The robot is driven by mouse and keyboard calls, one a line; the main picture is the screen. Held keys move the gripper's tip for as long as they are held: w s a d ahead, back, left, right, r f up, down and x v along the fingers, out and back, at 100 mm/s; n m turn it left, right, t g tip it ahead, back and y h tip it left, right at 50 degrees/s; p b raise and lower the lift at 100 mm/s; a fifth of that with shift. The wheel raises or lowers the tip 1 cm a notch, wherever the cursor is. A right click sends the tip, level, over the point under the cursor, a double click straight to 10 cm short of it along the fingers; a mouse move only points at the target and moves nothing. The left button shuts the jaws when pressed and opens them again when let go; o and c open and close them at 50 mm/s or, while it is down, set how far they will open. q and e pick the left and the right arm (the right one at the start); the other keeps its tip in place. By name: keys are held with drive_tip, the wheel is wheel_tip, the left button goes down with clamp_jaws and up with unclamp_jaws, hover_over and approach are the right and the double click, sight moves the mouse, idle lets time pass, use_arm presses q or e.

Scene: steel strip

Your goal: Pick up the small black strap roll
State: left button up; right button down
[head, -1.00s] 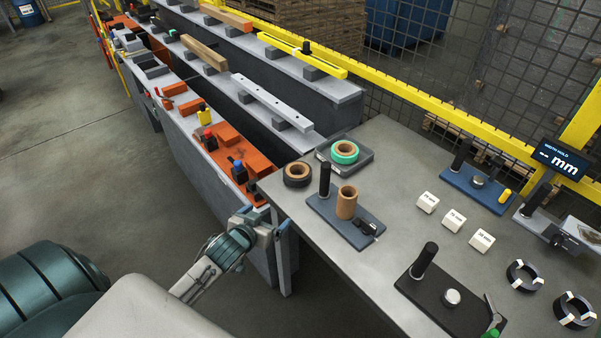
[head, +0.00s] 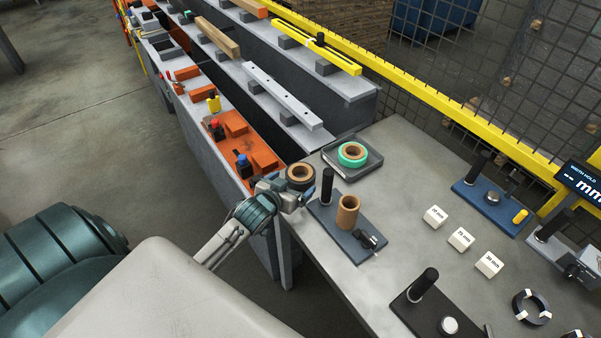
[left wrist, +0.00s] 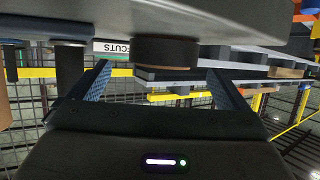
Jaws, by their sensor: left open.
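The small black strap roll (head: 300,177) has a tan core and lies at the left corner of the grey table. My left gripper (head: 291,190) is open at the table edge, right beside the roll's near side, and covers a little of it. In the left wrist view the roll (left wrist: 165,54) shows ahead, between the two spread fingers (left wrist: 160,78). I cannot tell whether a finger touches it. My right gripper is not in view.
A blue-grey plate with a black post (head: 327,186) and a brown tube (head: 347,211) stands close right of the roll. A green roll (head: 352,153) sits on a grey tray behind. White blocks (head: 461,239) stand farther right. An orange-topped bench (head: 236,130) runs along the left.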

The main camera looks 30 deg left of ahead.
sight(295, 180)
use_arm(q)
drive_tip(key=shift+w+f, duration=0.1)
drive_tip(key=shift+w, duration=0.2)
drive_tip(key=x, duration=0.1)
drive_tip(key=p+x, duration=0.1)
drive_tip(key=x, duration=0.1)
drive_tip(key=p+x, duration=0.1)
drive_tip(key=shift+w+a+f, duration=0.1)
drive_tip(key=shift+w+a, duration=0.1)
drive_tip(key=shift+a, duration=0.1)
drive_tip(key=shift+w+f+p, duration=0.25)
drive_tip(key=shift+w+p, duration=0.05)
drive_tip(key=shift+w, duration=0.05)
drive_tip(key=shift+c, duration=1.1)
drive_tip(key=c, duration=0.9)
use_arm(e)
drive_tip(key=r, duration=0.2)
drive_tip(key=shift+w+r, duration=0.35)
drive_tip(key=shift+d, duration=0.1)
